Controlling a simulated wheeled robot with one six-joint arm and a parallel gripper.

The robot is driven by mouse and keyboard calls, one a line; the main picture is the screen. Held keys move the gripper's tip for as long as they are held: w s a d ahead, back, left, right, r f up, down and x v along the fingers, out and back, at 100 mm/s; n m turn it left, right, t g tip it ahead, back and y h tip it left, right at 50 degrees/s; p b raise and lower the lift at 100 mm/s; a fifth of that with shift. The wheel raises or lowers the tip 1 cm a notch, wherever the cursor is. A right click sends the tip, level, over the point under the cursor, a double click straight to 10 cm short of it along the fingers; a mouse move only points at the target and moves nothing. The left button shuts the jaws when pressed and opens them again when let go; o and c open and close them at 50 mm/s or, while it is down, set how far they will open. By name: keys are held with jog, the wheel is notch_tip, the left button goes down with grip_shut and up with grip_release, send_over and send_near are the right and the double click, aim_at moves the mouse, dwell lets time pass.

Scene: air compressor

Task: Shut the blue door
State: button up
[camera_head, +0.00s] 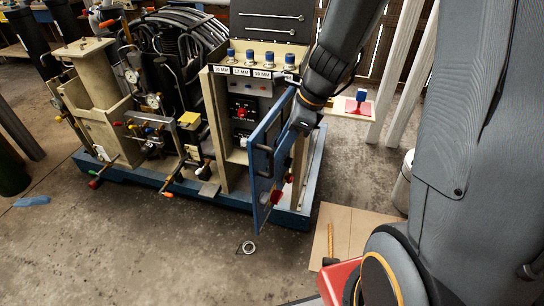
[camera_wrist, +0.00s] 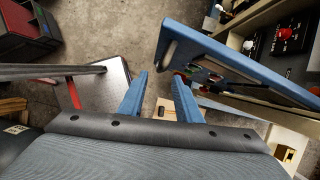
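The blue door (camera_head: 264,162) stands open, swung out from the front of the cabinet (camera_head: 215,130), with a dark handle on its face. In the wrist view the door (camera_wrist: 232,58) shows at the upper right as a blue panel edge. My gripper (camera_wrist: 160,84) has two blue fingers spread apart with nothing between them. In the head view my arm reaches down from the top right to beside the door's right side. The fingertips there are largely hidden, and I cannot tell whether they touch the door.
The cabinet holds red and black parts (camera_head: 243,110) inside, with several blue-topped sockets (camera_head: 250,57) above. A blue base frame (camera_head: 140,178) runs under the machine. A ring (camera_head: 247,247) lies on the floor. A tan board (camera_head: 345,235) lies at the right. The floor in front is mostly clear.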

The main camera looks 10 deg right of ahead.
aim_at(272, 174)
jog(key=shift+m, duration=0.4)
jog(key=x, duration=0.7)
jog(key=shift+w+a+f+b, duration=0.15)
jog(key=shift+w+f+b, duration=0.05)
jog(key=shift+f+b, duration=0.2)
jog(key=shift+r, duration=0.1)
grip_shut()
